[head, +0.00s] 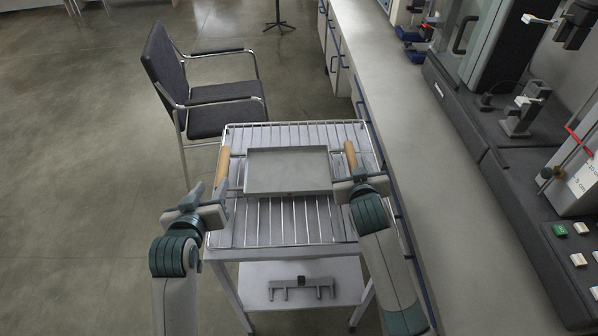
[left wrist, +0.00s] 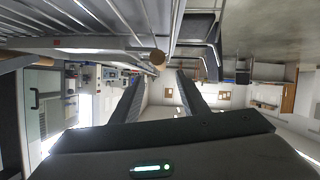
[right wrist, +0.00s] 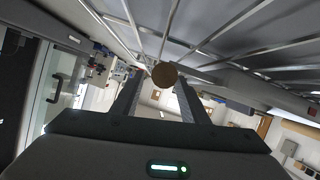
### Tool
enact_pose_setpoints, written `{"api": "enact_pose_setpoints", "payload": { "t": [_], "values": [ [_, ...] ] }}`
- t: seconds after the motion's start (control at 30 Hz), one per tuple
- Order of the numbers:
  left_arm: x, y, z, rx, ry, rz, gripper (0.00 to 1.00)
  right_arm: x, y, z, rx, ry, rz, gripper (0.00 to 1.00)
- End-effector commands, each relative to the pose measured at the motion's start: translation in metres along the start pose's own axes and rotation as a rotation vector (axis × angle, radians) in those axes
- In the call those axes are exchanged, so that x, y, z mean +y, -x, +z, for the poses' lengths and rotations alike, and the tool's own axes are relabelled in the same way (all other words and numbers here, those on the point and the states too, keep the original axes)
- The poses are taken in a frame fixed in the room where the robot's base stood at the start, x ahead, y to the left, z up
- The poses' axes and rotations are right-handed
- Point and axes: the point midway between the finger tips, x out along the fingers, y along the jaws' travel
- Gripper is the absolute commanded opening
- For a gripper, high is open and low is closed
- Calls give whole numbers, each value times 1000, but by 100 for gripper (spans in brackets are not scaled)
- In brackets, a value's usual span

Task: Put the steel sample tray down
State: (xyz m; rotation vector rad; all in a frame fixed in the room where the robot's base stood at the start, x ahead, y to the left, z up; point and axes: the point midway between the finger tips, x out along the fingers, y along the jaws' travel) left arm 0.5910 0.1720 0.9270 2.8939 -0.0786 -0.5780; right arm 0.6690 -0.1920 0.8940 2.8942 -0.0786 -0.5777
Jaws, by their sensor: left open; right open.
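The steel sample tray (head: 288,172) is a flat grey rectangle with a low rim. It appears to rest level on the wire rack of a cart. It has a wooden handle at the left (head: 223,165) and one at the right (head: 350,154). My left gripper (head: 208,193) is open at the near end of the left handle; the round handle end (left wrist: 157,57) shows just beyond its fingers. My right gripper (head: 356,181) is open at the right handle, whose round end (right wrist: 164,75) shows between its fingers. Whether any finger touches a handle is unclear.
The wire rack (head: 290,225) has bare room in front of the tray and behind it. A lower shelf (head: 300,272) carries a grey bracket (head: 301,288). A long bench (head: 440,200) with test machines runs along the right. A dark chair (head: 205,85) stands behind left.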

Motion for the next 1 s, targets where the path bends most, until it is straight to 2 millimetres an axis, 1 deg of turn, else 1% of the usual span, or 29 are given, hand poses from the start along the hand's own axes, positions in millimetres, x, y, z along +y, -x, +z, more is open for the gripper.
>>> {"api": "enact_pose_setpoints", "payload": {
  "t": [0.1,0.6,0.8,1.0],
  "values": [
    [0,0,0,0,0,0,40,0,14,0,0,0,-1,40],
    [0,0,0,0,0,0,40,-1,67,0,0,0,-1,40],
    [0,0,0,0,0,0,40,0,81,0,-1,-1,0,40],
    [0,0,0,0,0,0,40,0,85,0,-1,0,0,40]
  ]
}}
